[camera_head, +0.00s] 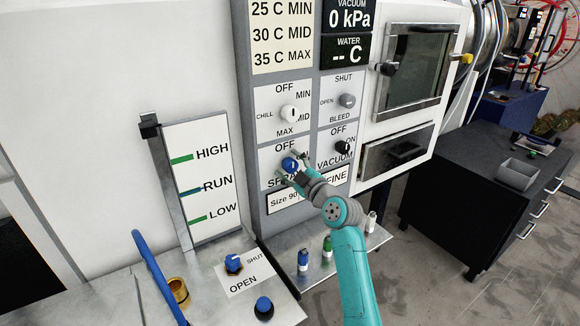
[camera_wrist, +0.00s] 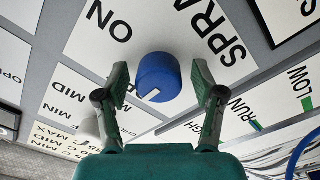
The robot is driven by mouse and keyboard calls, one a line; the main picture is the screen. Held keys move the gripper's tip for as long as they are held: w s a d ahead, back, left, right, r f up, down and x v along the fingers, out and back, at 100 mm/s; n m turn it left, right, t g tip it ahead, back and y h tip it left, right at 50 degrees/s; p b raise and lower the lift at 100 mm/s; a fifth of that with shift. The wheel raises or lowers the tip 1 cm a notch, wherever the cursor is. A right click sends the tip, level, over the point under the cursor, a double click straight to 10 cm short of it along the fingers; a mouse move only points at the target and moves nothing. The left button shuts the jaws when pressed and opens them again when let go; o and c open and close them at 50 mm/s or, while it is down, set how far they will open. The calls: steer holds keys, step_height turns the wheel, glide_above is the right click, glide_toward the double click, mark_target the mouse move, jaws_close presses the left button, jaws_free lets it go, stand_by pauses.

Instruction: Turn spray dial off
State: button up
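The spray dial (camera_head: 290,164) is a blue round knob on the white panel, below a printed OFF and above the SPRAY label, which my gripper partly covers. In the wrist view the spray dial (camera_wrist: 158,76) has a short white mark on its edge facing the bottom of the picture, and ON is printed to its upper left. My gripper (camera_head: 293,168) is at the panel with its fingers on either side of the dial. In the wrist view my gripper (camera_wrist: 159,70) is open, with a gap between each finger and the knob.
A white chill knob (camera_head: 290,113) is just above, and a black vacuum knob (camera_head: 342,147) and a grey bleed knob (camera_head: 347,101) are to the right. Small bottles (camera_head: 327,247) stand on the ledge below. A blue shut/open knob (camera_head: 233,263) is at lower left.

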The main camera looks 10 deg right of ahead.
steer(key=v, duration=1.2)
steer(key=shift+f, duration=0.1)
